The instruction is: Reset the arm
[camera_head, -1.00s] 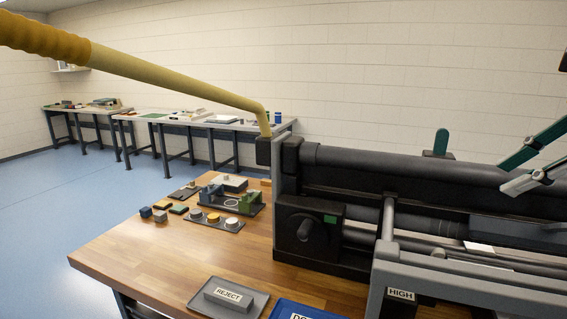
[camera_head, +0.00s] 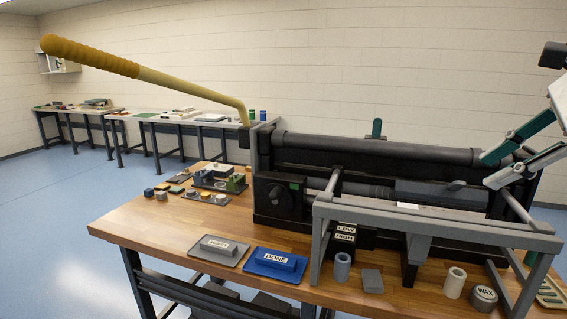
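My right gripper (camera_head: 484,172) is at the right edge of the view, in front of the black machine's (camera_head: 380,156) upper roller. Its two teal-and-grey fingers are spread apart with nothing between them. The machine has a long lever (camera_head: 180,85) with a thick yellow ribbed grip (camera_head: 90,57), raised and slanting up to the left from its pivot at the machine's left end. Nothing holds the lever. My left gripper is not in view.
A wooden bench (camera_head: 150,225) carries the machine. A grey REJECT tray (camera_head: 205,256), a blue DONE tray (camera_head: 255,268), a blue-grey cylinder (camera_head: 342,266), a white cylinder (camera_head: 454,283) and a WAX tin (camera_head: 484,297) stand along its front. A grey frame (camera_head: 435,225) juts out in front.

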